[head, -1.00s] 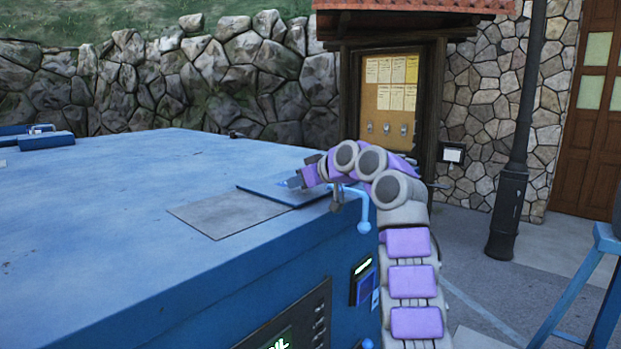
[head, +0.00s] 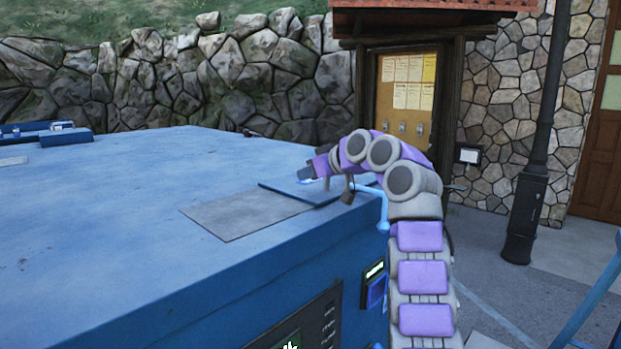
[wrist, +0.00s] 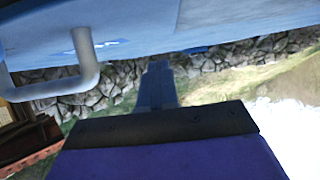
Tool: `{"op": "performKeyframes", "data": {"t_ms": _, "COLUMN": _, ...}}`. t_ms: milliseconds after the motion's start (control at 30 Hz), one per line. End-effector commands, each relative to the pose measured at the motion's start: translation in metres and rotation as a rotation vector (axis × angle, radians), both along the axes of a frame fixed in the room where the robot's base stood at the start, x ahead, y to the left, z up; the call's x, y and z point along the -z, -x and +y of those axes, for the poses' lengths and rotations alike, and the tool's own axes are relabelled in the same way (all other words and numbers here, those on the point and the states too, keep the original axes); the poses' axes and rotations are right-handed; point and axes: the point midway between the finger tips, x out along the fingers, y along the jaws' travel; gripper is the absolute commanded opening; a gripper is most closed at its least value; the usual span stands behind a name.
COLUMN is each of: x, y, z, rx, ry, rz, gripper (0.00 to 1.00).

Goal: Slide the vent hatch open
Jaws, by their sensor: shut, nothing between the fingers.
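A thin blue plate (head: 318,192), which appears to be the vent hatch, lies on the top of the large blue cabinet (head: 90,210) near its far right edge. It borders a flat grey panel (head: 240,215) on its left. A light blue bent handle (head: 380,208) stands at the edge just right of the plate; it also shows in the wrist view (wrist: 85,75). My gripper (head: 308,172) is shut and empty, just above the plate's far side. The wrist view shows its blue-grey fingers together (wrist: 156,85). Contact with the plate cannot be told.
A small padlock-like piece (head: 348,192) hangs under my wrist. Controls (head: 375,285) sit on the cabinet's side. A notice board (head: 405,95), a lamp post (head: 535,150) and a stone wall (head: 230,80) stand behind. The cabinet top to the left is mostly clear.

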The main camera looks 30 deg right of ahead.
Motion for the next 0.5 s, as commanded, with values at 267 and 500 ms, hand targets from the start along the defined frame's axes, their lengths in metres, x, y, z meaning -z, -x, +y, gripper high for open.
{"op": "performKeyframes", "data": {"t_ms": 267, "x": -0.003, "y": 0.001, "z": 0.0, "rx": 0.003, "ry": -0.001, "rz": -0.001, "gripper": 0.0}}
{"op": "performKeyframes", "data": {"t_ms": 500, "x": -0.004, "y": 0.013, "z": -0.002, "rx": 0.002, "ry": 0.003, "rz": -0.002, "gripper": 0.0}}
